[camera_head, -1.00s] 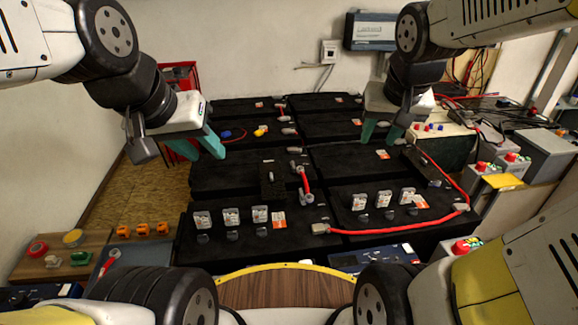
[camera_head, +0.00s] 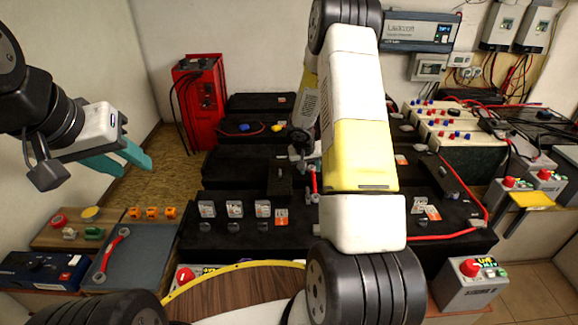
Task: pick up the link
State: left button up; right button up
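A red link (camera_head: 314,182) with grey ends stands on the black batteries (camera_head: 240,170) in the middle, partly hidden by my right arm. Another red link (camera_head: 112,248) with grey ends lies on a grey mat (camera_head: 140,262) at the lower left. My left gripper (camera_head: 133,168) hangs above the floor at the left, its teal fingers apart and empty, higher in the picture than the mat. My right arm folds across the middle; its wrist (camera_head: 299,140) shows near the first link. I cannot make out the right fingers or whether they touch it.
Orange blocks (camera_head: 153,213) stand behind the mat. A red cable (camera_head: 445,236) runs along the right batteries. Grey boxes with red buttons (camera_head: 470,285) stand at the right. Bare floor (camera_head: 165,170) lies at the left.

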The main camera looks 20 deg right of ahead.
aim_at(314, 177)
jog(key=x, duration=0.8)
jog(key=shift+d+r, duration=0.15)
jog(key=shift+d, duration=0.15)
jog(key=shift+c, duration=0.2)
grip_shut()
